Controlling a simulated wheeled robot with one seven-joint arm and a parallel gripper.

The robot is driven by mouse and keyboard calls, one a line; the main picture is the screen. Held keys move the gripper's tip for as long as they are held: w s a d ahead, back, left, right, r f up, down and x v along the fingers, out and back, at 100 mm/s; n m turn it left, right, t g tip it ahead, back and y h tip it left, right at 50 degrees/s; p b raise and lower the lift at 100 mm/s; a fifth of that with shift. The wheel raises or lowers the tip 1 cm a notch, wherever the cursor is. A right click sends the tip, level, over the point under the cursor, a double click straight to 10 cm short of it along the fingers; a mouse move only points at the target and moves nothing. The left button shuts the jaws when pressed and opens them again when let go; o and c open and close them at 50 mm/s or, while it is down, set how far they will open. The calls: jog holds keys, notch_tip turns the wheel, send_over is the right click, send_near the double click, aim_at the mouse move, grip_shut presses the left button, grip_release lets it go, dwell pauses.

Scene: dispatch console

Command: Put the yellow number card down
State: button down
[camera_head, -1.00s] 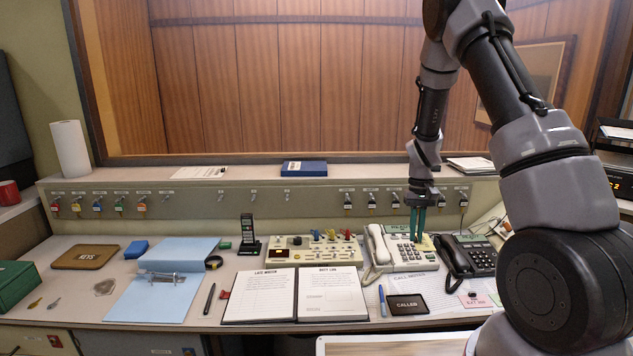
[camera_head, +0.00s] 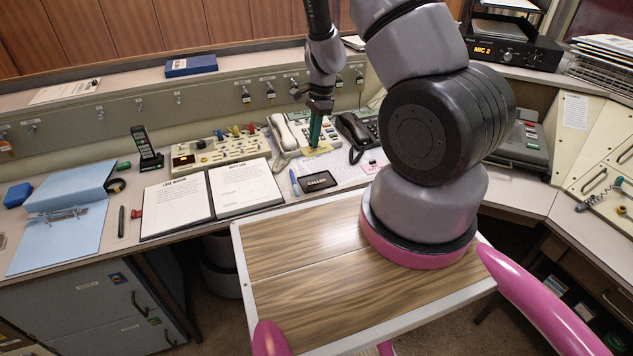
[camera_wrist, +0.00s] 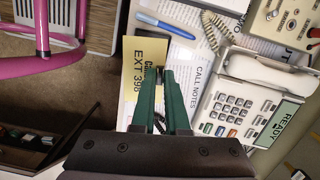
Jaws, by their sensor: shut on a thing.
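The yellow number card (camera_wrist: 139,58) shows in the wrist view with "EXT 398" printed on it. My gripper (camera_wrist: 160,78) has its green fingers shut on the card's edge. In the head view the card (camera_head: 317,149) is a small yellow patch under my gripper (camera_head: 314,141), in front of the white desk phone (camera_head: 290,134). In the wrist view the card overlaps the white "CALL NOTES" sheet (camera_wrist: 197,84). I cannot tell whether the card touches the desk.
The white phone (camera_wrist: 235,105) is right of my fingers in the wrist view. A black phone (camera_head: 352,130), a dark "CALLED" tray (camera_head: 318,181) and a blue pen (camera_head: 294,183) are nearby. An open log book (camera_head: 212,195) lies left. My wood-topped base is in front.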

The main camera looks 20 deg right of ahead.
jog(key=shift+d+f+m, duration=0.1)
jog(key=shift+f+m, duration=0.05)
jog(key=shift+m, duration=0.35)
jog(key=shift+f, duration=5)
jog(key=shift+d+f, duration=0.1)
jog(key=shift+f, duration=0.5)
jog(key=c, duration=0.9)
grip_release()
